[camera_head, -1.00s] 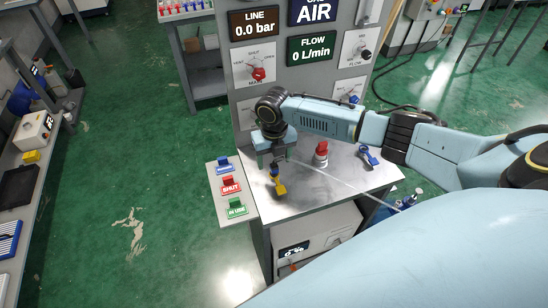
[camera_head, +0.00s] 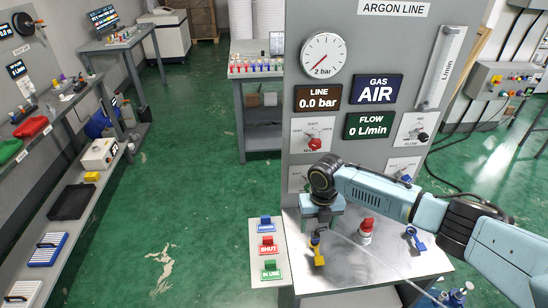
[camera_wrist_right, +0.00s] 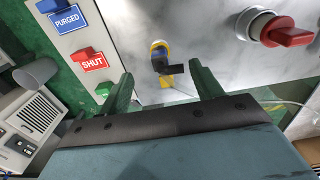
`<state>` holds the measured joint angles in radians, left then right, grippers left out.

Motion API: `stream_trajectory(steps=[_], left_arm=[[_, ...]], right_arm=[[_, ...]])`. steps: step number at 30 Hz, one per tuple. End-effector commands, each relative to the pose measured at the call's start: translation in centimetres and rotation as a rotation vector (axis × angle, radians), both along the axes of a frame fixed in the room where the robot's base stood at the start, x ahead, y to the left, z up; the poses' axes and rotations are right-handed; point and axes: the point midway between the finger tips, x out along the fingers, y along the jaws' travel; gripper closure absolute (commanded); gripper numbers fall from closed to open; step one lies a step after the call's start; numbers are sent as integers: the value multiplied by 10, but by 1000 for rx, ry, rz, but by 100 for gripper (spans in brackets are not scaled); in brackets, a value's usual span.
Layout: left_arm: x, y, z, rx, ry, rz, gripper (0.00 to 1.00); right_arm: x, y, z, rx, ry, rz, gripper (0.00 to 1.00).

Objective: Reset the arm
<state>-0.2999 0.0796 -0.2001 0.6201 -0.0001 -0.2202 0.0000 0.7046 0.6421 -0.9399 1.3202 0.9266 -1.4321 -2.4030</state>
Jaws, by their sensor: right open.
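My right arm comes in from the right in the head view. Its gripper (camera_head: 319,231) points down over the left part of the steel bench top (camera_head: 345,270), just above a yellow-handled valve (camera_head: 318,252). In the right wrist view the two green fingers of the gripper (camera_wrist_right: 165,84) stand apart. Nothing is held. I cannot tell whether a finger touches the valve. My left gripper is in neither view.
A red knob (camera_head: 366,231) and a blue-handled valve (camera_head: 415,238) stand right of the gripper. The argon panel (camera_head: 385,60) rises behind. A side plate (camera_head: 256,250) carries blue, red and green tags. Green floor is free to the left.

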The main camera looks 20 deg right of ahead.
Motion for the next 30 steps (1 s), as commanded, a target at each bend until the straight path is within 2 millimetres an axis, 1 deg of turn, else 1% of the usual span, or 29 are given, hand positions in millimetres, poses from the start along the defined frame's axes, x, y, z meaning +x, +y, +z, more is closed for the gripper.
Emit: stream_trajectory(steps=[2, 5, 8, 11, 12, 14, 15, 17, 19, 21, 23, 24, 26, 27, 30], left_arm=[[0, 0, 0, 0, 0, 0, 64], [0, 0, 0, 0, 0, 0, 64], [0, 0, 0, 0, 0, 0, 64], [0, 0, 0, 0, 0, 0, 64], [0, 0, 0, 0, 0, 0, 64], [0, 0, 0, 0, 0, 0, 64], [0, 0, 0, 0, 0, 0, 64], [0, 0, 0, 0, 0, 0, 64], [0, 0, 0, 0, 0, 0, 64], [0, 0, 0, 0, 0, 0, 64], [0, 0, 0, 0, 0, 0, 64], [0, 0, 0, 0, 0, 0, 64], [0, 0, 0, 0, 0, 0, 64], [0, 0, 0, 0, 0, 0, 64], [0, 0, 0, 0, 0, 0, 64]], right_arm=[[0, 1, 0, 1, 0, -1, 35], [-6, 10, -5, 9, 1, -23, 35], [-24, 37, -15, 36, 1, -104, 35], [-51, 74, -26, 83, -2, -257, 35], [-62, 89, -28, 106, -6, -334, 35], [-80, 109, -30, 141, -7, -462, 35], [-91, 120, -30, 164, -8, -554, 35], [-107, 134, -28, 199, -8, -700, 35], [-125, 146, -23, 240, -4, -881, 35], [-141, 154, -17, 277, 2, -1076, 35], [-155, 156, -12, 307, 10, -1250, 35], [-164, 155, -7, 324, 14, -1371, 35], [-177, 151, 0, 350, 18, -1556, 35], [-186, 147, 4, 361, 20, -1674, 35], [-202, 134, 13, 383, 17, -1924, 35]])
